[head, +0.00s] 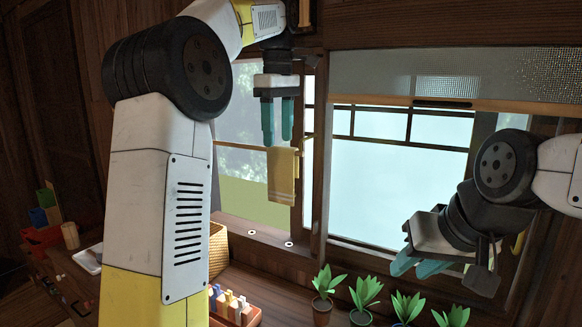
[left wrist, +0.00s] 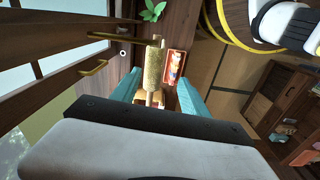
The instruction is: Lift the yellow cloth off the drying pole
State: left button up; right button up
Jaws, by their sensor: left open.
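The yellow cloth (head: 283,178) hangs in front of the window frame, draped over the thin drying pole (head: 245,147). My left gripper (head: 277,140) is open and points down, its two teal fingers just above and at the cloth's top edge. In the left wrist view the cloth (left wrist: 153,70) shows edge-on between the two spread fingers (left wrist: 160,95); I cannot tell whether they touch it. My right gripper (head: 418,266) is far to the right, in front of the window, with its teal fingers apart and nothing between them.
Several potted plants (head: 365,292) stand along the counter below the window. An orange tray (head: 235,310) with small items and a woven basket (head: 218,250) stand below my left arm. A red box (head: 40,238) is at the far left. A dark window post stands right of the cloth.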

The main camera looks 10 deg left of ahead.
aim_at(283, 165)
pick_arm(q)
jog(key=shift+w+d+f+n, duration=0.25)
jog(key=shift+d+f, duration=0.05)
jog(key=shift+f, duration=0.3)
jog(key=shift+w+d+f+n, duration=0.2)
jog(key=shift+d+f+n, duration=0.05)
jog(key=shift+f, duration=0.3)
jog(key=shift+w+a+f, duration=0.1)
jog(key=shift+a+f, duration=0.05)
jog(key=shift+f, duration=3)
jog(key=shift+c, duration=0.2)
grip_shut()
